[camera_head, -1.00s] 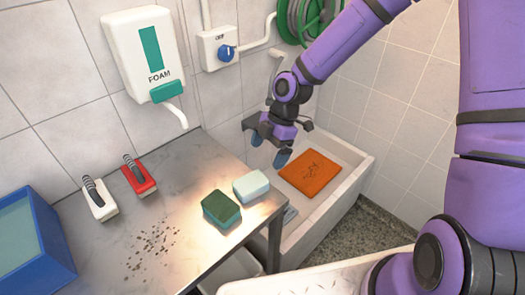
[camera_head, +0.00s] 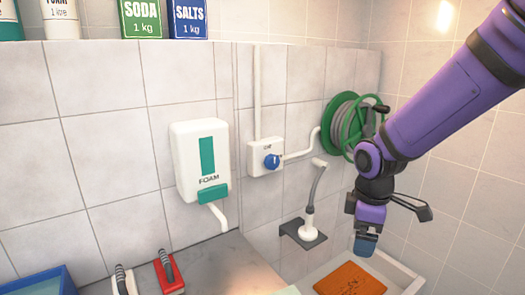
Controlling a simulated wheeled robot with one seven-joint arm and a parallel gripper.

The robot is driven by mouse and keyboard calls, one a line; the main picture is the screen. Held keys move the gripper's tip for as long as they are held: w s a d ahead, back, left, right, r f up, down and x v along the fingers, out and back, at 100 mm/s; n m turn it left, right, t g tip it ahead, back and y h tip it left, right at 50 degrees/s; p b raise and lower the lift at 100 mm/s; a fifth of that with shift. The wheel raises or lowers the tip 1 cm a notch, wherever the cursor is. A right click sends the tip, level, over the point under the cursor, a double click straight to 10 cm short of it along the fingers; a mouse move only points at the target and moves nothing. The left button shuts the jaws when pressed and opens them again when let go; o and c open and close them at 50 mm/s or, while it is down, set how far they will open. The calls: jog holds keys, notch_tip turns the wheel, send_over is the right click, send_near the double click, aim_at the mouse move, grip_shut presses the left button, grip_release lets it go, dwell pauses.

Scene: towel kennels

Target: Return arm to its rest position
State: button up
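My arm comes in from the upper right, and my gripper (camera_head: 366,242) hangs downward in front of the tiled wall. It is above the white basin (camera_head: 406,276) at the lower right. Only one blue fingertip shows clearly, so its opening cannot be judged. I see nothing hanging from it. An orange folded towel (camera_head: 350,280) lies in the basin below the gripper, cut off by the bottom edge of the view.
A foam dispenser (camera_head: 202,165), a control box with blue knob (camera_head: 266,157), a green hose reel (camera_head: 350,122) and a shower head on a grey bracket (camera_head: 303,233) are on the wall.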

jog(key=s+d+r+m+t, duration=0.2)
jog(key=s+d+r+m, duration=0.2)
jog(key=s+r+m, duration=0.3)
jog(key=s+d+r+m+t, duration=0.2)
jog(key=s+d+r+m, duration=0.2)
jog(key=s+r, duration=0.5)
jog(key=s+m, duration=0.1)
jog(key=m, duration=0.1)
jog(key=shift+s+d+r+m, duration=0.25)
jog(key=shift+m, duration=0.15)
